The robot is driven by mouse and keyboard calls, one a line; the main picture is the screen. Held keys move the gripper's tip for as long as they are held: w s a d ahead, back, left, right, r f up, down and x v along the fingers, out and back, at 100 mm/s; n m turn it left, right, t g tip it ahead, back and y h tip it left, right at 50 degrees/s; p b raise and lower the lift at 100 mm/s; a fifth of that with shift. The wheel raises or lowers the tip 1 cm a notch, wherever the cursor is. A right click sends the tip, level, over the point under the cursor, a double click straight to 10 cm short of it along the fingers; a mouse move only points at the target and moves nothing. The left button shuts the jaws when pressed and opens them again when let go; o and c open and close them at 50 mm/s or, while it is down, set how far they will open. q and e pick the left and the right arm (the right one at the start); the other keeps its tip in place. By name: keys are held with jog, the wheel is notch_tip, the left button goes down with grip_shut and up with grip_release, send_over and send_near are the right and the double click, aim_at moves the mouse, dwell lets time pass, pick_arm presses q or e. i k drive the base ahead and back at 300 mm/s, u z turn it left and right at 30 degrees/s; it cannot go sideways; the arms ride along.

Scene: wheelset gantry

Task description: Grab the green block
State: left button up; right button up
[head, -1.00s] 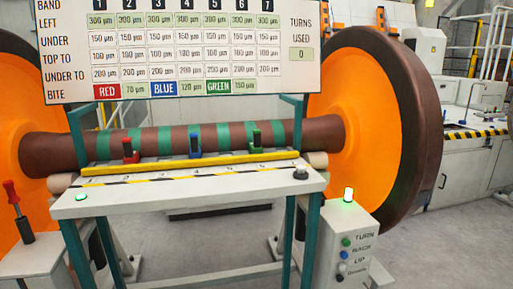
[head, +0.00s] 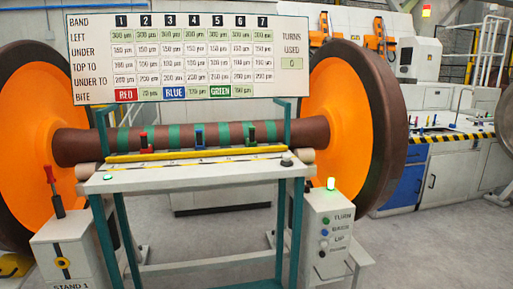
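Neither of my grippers shows in the head view.
The white stand top (head: 190,176) has a yellow bar (head: 190,154) along it. A sign board (head: 170,60) hangs above the axle. Large orange wheels (head: 335,105) flank the stand. A control box (head: 325,232) with buttons stands at right, and a red-handled lever (head: 52,185) at left.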

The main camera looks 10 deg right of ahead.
aim_at(251, 142)
jog(key=z, duration=0.5)
jog(key=i, duration=1)
jog(key=z, duration=0.15)
